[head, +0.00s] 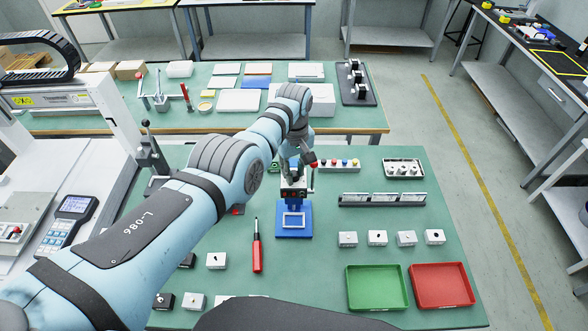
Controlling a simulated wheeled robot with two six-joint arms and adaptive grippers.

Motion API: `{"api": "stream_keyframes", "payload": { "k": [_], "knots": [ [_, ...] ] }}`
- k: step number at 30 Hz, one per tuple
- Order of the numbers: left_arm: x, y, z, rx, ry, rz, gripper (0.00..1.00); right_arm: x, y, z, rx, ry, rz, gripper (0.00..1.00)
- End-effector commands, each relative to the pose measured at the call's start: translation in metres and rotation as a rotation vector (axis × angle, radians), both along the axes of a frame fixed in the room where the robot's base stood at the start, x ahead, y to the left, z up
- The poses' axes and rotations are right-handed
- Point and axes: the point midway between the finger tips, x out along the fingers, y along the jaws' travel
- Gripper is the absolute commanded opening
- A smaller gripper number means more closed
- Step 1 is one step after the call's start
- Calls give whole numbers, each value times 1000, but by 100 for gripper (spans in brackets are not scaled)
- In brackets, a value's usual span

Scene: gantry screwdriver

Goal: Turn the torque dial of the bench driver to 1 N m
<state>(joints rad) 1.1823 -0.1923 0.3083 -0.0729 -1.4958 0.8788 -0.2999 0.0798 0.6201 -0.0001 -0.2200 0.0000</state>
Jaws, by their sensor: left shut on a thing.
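The bench driver (294,222) stands on the green bench, with a blue base and column, a grey head and a red-knobbed lever at its right. My left arm reaches in from the left, and my left gripper (291,174) is at the top of the driver's head. It is shut on a part there, which looks to be the torque dial. The dial itself is hidden by the fingers, and its scale and setting cannot be read from here. My right gripper is not in view.
A red screwdriver (257,247) lies left of the driver. Several white blocks (377,238), a green tray (377,288) and a red tray (442,286) are at the right. A button box (340,166) sits behind.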

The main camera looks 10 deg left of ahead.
Motion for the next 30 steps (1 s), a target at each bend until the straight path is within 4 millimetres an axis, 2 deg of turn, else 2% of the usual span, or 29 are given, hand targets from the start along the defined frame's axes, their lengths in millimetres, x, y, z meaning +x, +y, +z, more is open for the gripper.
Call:
{"api": "stream_keyframes", "payload": {
  "k": [12, 27, 28, 30],
  "knots": [
    [-3, 0, -3, 0, 9, 175, 0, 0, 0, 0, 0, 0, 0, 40],
    [-3, 0, -3, 0, 10, 193, 0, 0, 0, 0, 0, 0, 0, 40],
    [-3, 0, -3, 0, 10, 192, 27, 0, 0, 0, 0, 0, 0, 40],
    [-3, 0, -3, 0, 8, 192, 38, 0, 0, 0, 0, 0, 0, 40]
  ]
}}
